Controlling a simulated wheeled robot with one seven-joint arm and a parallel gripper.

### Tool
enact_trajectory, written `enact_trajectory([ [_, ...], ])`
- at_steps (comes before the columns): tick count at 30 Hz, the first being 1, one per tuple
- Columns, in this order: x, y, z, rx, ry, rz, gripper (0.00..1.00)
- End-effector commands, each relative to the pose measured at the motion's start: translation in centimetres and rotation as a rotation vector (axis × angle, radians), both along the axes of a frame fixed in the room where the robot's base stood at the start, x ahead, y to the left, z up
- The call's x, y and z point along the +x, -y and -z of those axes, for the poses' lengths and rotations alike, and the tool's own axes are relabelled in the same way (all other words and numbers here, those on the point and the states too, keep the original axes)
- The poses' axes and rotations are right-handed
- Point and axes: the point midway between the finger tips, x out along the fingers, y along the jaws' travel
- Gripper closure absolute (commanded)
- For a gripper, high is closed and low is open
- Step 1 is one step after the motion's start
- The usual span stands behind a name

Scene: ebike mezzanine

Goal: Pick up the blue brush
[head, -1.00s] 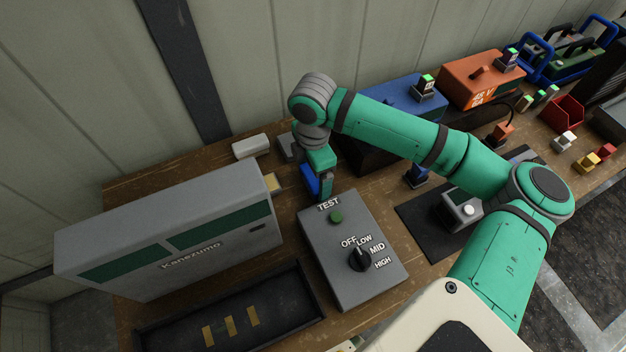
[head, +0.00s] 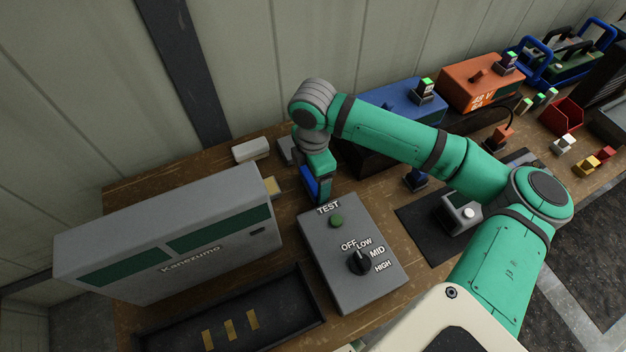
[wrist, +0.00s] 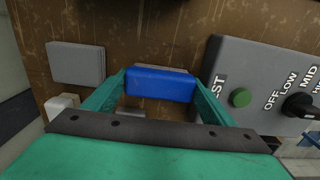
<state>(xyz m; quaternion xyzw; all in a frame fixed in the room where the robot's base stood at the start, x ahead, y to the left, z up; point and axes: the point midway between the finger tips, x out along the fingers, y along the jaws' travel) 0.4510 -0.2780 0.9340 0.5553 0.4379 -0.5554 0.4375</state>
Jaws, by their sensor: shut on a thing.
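The blue brush (wrist: 160,84) shows as a blue block between the two green fingers of my gripper (wrist: 160,88) in the wrist view. My gripper is shut on it, one finger at each end. In the head view my gripper (head: 318,180) points down behind the grey test box, and a strip of the blue brush (head: 310,184) shows beside the green finger. A greyish part shows just behind the blue block in the wrist view; I cannot tell what it belongs to. The brush's underside is hidden.
The grey test box (head: 365,285) with a green button and a dial stands close beside my gripper. A large grey Kanezumo cabinet (head: 100,225) is to the left, with a black tray (head: 180,338) in front. A blue case (head: 385,100) stands to the right, behind my arm.

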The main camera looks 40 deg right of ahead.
Motion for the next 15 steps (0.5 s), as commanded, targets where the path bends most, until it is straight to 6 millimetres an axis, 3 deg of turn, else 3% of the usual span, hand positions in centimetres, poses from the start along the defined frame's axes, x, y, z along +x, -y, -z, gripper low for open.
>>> enact_trajectory([
  [5,0.1,0.0,-2.2,-0.001,0.004,-0.001,0.49],
  [15,-4.1,-2.0,-7.8,-0.001,0.004,-0.002,0.49],
])
